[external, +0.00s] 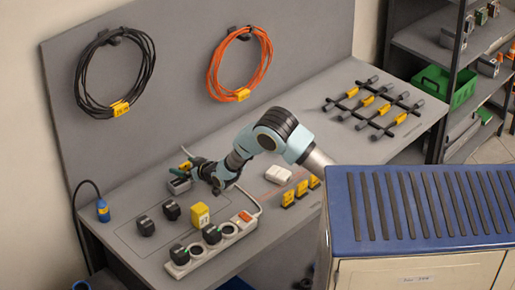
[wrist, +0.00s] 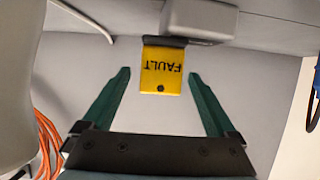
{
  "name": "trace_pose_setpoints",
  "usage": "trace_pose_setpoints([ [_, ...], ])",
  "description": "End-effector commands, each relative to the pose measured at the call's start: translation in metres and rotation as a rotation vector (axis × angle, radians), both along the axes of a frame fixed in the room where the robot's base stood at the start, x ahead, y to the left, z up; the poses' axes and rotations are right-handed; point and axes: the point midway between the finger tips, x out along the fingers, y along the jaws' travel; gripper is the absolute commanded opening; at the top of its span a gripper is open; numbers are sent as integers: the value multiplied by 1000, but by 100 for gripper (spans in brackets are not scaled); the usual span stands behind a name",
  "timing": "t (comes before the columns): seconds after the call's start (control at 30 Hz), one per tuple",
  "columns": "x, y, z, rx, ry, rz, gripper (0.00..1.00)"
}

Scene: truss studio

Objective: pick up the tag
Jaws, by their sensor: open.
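A yellow tag (wrist: 163,57) with the word FAULT upside down shows in the wrist view. Its upper edge meets a dark clip under a grey block. My gripper (wrist: 159,74) is open, its green fingers apart on either side of the tag's lower part in the picture, with gaps on both sides. Nothing is between the fingers that they touch. In the external view my gripper (external: 212,178) is low over the back of the bench, and its fingers are hard to make out. I cannot tell which yellow piece there is the FAULT tag.
On the bench (external: 300,140) a power strip (external: 195,258) with plugs and a yellow block (external: 200,214) stand in front of my gripper. A white box (external: 278,175) and yellow tags (external: 302,188) are to the right. Orange cable (external: 238,65) hangs on the back panel.

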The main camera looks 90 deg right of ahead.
Motion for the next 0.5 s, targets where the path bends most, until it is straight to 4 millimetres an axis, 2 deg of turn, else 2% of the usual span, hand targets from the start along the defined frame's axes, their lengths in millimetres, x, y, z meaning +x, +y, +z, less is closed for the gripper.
trace_pose_setpoints([
  [0.1,1,-1,-17,1,3,-1,92],
  [0.3,17,-17,-25,0,0,0,92],
  [0.5,20,-19,-27,0,0,0,92],
])
